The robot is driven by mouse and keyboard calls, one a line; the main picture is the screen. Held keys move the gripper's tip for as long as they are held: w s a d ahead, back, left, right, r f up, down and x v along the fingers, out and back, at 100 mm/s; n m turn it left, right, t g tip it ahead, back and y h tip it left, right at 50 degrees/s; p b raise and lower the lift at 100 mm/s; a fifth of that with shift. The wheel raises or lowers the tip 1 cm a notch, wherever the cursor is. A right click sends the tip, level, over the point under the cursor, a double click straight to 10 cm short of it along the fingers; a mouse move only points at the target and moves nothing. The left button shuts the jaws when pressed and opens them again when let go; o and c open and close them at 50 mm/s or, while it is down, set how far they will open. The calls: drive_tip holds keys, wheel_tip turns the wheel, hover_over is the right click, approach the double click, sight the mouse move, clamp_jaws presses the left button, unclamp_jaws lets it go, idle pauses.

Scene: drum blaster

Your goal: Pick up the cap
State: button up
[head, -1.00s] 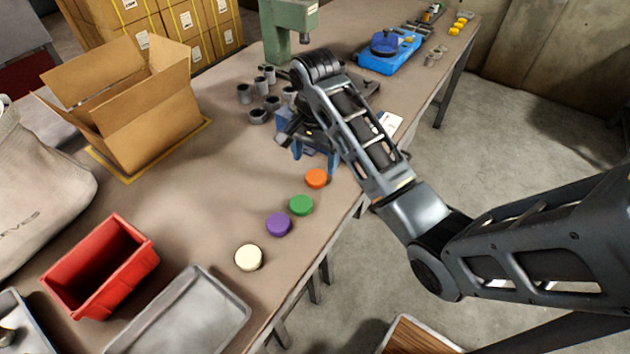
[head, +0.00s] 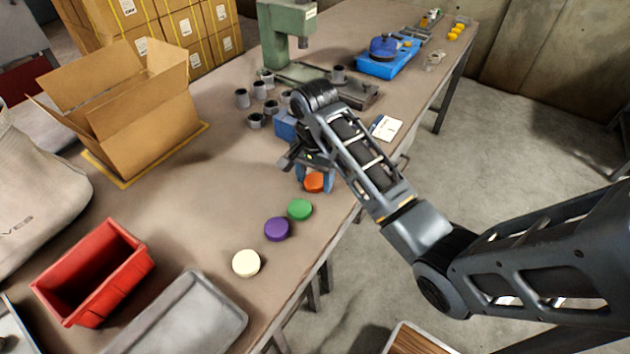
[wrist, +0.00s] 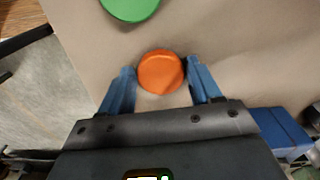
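The orange cap (head: 314,182) lies on the table near its right edge, and it also shows in the wrist view (wrist: 160,72). My gripper (wrist: 161,76) is open, with one blue finger on each side of the orange cap. I cannot tell whether the fingers touch it. In the head view my gripper (head: 315,178) is low over the table at the orange cap. A green cap (head: 300,209), a purple cap (head: 277,229) and a cream cap (head: 246,263) lie in a row toward the front.
A red bin (head: 140,262) and a grey tray (head: 215,318) stand at the front left. An open cardboard box (head: 150,125) is at the left. Several grey cylinders (head: 242,98), a green press (head: 275,35) and a blue device (head: 375,65) stand farther back. The table's middle is clear.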

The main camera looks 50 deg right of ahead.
drive_tip(key=c, duration=0.7)
drive_tip(key=shift+o, duration=0.2)
